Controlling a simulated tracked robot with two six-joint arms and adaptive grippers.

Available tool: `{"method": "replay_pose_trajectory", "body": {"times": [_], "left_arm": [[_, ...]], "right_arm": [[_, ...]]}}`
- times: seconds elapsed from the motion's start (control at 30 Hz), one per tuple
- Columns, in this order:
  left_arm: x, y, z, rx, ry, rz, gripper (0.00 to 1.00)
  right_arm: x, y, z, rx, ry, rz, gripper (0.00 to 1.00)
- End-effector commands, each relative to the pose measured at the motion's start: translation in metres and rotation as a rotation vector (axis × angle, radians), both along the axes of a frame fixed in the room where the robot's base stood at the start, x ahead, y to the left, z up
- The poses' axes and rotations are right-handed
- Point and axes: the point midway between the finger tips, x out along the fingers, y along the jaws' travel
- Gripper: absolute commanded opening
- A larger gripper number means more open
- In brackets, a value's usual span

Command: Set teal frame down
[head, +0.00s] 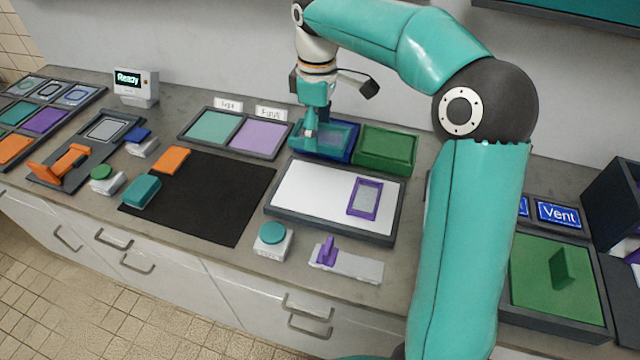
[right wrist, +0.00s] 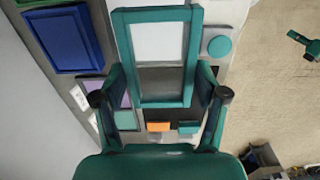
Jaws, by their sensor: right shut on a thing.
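My right gripper (head: 312,132) is at the back of the counter, its arm coming in from the right. It is shut on the teal frame (head: 334,133), which overlaps the blue tray (head: 347,157) in the head view. In the right wrist view, the teal frame (right wrist: 187,60) is a rectangle with an open middle, between the fingers of the right gripper (right wrist: 160,96). White and grey surfaces show through it. Whether the frame touches anything below is unclear. My left gripper is not in view.
A white board (head: 312,197) in a dark tray carries a purple frame (head: 379,201). A green tray (head: 386,150) stands right of the blue one. The black mat (head: 215,200) has clear room in its middle. A teal button (head: 271,233) stands near the front edge.

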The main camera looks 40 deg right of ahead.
Motion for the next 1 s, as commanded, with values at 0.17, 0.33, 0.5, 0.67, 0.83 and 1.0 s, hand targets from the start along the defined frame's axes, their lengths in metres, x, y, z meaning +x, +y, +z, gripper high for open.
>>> {"method": "replay_pose_trajectory", "body": {"times": [0.17,0.33,0.5,0.67,0.83,1.0], "left_arm": [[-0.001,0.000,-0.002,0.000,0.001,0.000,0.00],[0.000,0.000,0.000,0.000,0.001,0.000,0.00],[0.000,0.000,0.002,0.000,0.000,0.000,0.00],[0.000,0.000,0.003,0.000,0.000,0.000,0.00],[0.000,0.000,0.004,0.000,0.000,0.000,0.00],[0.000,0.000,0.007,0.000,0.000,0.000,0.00]], "right_arm": [[-0.003,-0.002,-0.042,0.002,0.008,-0.005,0.36],[-0.004,-0.001,-0.087,0.003,0.008,-0.006,0.36],[-0.003,-0.002,-0.126,0.001,0.006,-0.006,0.36],[-0.002,-0.002,-0.144,0.001,0.003,-0.006,0.36],[-0.002,-0.002,-0.156,0.001,0.003,-0.006,0.36],[-0.003,-0.002,-0.181,0.001,0.004,-0.006,0.36]]}}
